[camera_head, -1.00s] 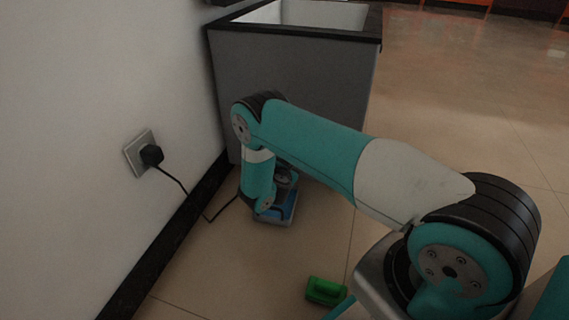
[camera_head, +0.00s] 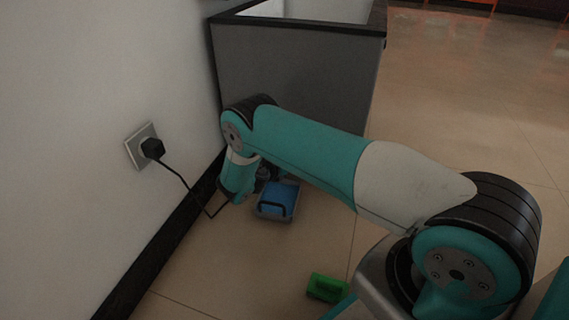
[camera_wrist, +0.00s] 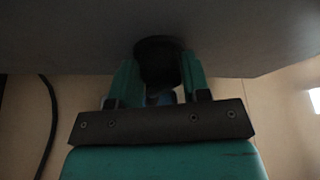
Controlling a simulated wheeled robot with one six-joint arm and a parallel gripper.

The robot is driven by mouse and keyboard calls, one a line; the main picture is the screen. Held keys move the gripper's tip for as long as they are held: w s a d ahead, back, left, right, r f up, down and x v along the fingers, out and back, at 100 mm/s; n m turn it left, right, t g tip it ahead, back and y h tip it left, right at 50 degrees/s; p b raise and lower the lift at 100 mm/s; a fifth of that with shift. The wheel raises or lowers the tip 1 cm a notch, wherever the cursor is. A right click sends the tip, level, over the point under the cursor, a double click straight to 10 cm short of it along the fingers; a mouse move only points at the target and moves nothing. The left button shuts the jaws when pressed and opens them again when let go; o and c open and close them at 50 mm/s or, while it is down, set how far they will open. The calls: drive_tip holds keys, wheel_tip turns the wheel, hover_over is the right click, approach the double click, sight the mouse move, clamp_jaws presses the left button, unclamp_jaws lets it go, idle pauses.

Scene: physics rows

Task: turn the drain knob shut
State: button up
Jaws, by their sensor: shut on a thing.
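The dark round drain knob (camera_wrist: 158,58) sits under the grey surface at the top of the wrist view. My gripper (camera_wrist: 160,66) has its two teal fingers on either side of the knob and is shut on it. The fingers partly cover the knob's sides, and its turn angle is too dark to read. In the head view the knob cannot be made out; my arm's last links hang low beside the grey tank (camera_head: 300,85).
A blue container with a dark handle (camera_head: 277,200) stands on the floor below the tank. A black cable (camera_head: 190,190) runs from a wall socket (camera_head: 141,146) down toward my wrist. A green object (camera_head: 327,288) lies on the floor nearer me. Open floor lies right of the tank.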

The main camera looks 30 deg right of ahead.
drive_tip(key=shift+w+a+f+n+g+h+b, duration=0.15)
drive_tip(key=shift+f+n+g+h+b, duration=0.15)
drive_tip(key=shift+n+b, duration=0.5)
drive_tip(key=shift+r, duration=0.1)
drive_tip(key=o, duration=0.9)
drive_tip(key=shift+r, duration=0.1)
